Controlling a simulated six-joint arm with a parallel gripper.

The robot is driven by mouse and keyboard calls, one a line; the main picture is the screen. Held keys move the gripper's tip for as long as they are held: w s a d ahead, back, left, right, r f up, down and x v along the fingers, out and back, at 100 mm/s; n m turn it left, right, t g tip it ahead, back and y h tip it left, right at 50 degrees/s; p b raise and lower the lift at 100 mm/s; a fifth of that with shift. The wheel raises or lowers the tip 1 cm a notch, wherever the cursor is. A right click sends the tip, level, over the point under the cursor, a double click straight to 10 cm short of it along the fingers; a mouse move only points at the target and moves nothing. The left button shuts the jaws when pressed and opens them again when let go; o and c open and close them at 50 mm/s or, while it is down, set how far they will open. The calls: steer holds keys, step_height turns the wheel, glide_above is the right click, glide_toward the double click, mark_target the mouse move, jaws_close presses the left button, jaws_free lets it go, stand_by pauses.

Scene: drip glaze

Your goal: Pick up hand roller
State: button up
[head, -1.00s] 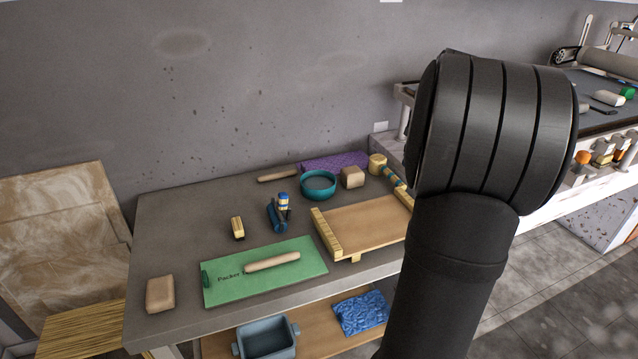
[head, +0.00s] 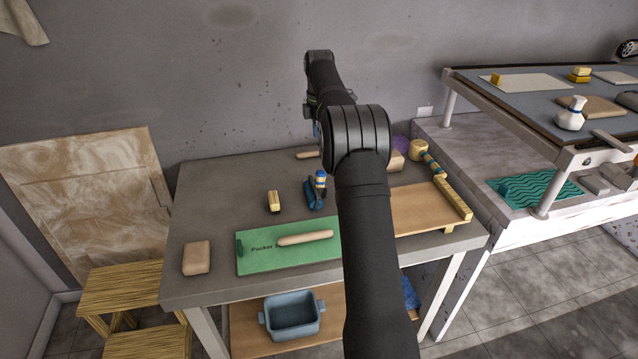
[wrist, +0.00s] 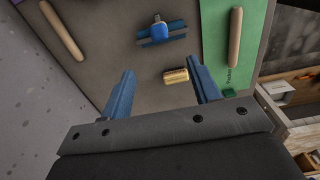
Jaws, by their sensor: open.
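The hand roller (head: 315,192), with a dark blue roller and a blue and cream handle, lies on the grey table behind the green mat. In the wrist view the hand roller (wrist: 160,34) is ahead of my fingertips, near the top edge, and apart from them. My gripper (wrist: 161,78) is open and empty, its two blue fingers spread above the table. A small wood-backed brush (wrist: 176,76) lies below, between the fingers in the picture. In the head view my arm hides most of the gripper.
A wooden rolling pin (head: 305,238) lies on the green mat (head: 262,265). Another pin (wrist: 62,31) lies near the wall. A tan block (head: 197,258) sits at the front left and a wooden board (head: 420,208) at the right.

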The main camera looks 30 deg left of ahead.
mark_target(319, 172)
step_height(319, 172, down, 16)
stand_by(0.6)
steer(key=shift+c, duration=0.5)
jaws_close()
